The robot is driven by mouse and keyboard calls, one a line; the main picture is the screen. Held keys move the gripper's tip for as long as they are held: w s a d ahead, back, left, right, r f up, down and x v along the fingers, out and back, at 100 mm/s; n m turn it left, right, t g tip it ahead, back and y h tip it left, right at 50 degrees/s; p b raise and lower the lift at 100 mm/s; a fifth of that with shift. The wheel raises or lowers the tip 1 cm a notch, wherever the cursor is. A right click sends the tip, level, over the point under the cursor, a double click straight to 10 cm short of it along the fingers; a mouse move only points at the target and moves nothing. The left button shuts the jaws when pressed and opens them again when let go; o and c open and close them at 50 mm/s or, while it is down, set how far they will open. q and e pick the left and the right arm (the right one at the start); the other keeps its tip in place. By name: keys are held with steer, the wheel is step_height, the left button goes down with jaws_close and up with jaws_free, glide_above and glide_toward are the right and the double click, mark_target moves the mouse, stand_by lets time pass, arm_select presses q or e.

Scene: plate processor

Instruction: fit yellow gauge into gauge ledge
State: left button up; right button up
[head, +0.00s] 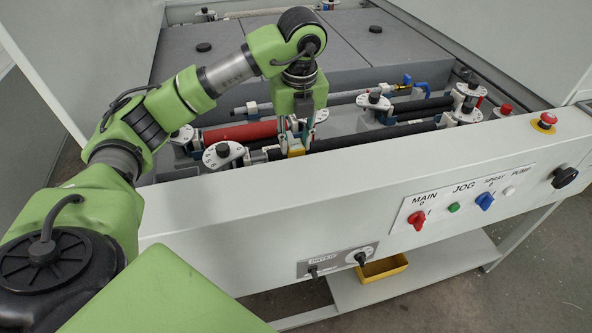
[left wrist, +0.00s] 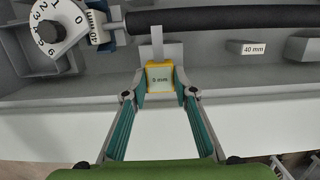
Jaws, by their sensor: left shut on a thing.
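The yellow gauge (head: 296,152) is a small yellow-edged block at the front inner side of the machine. In the left wrist view the yellow gauge (left wrist: 160,92) shows a pale face with a "mm" label. A light grey flat piece (left wrist: 158,49) stands out from its far side, towards the black roller. My left gripper (head: 295,138) points down and is shut on the gauge. In the left wrist view the fingertips of my left gripper (left wrist: 159,88) press on the gauge's two sides. I cannot clearly tell which part is the gauge ledge. My right gripper is out of view.
A black roller (left wrist: 220,18) runs just beyond the gauge, with a numbered white dial (left wrist: 57,30) at its left. A "40 mm" label (left wrist: 254,48) lies right of the gauge. The machine's white front panel (head: 330,190) is close on the near side.

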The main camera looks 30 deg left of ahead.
arm_select(q)
step_height(320, 180, down, 5)
steer(key=shift+w+f+p, duration=0.1)
steer(key=shift+w+p, duration=0.05)
steer(key=shift+p, duration=0.35)
steer(key=shift+f, duration=0.2)
step_height(320, 180, down, 3)
steer(key=shift+f+p, duration=0.1)
steer(key=shift+p, duration=0.4)
steer(key=shift+f, duration=0.45)
steer(key=shift+f+b, duration=0.4)
steer(key=o, duration=1.2)
steer(key=shift+r, duration=0.1)
steer(key=shift+c, duration=0.2)
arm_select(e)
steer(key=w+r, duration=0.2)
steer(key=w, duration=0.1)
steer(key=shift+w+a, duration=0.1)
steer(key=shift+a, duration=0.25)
arm_select(q)
steer(key=shift+r, duration=0.1)
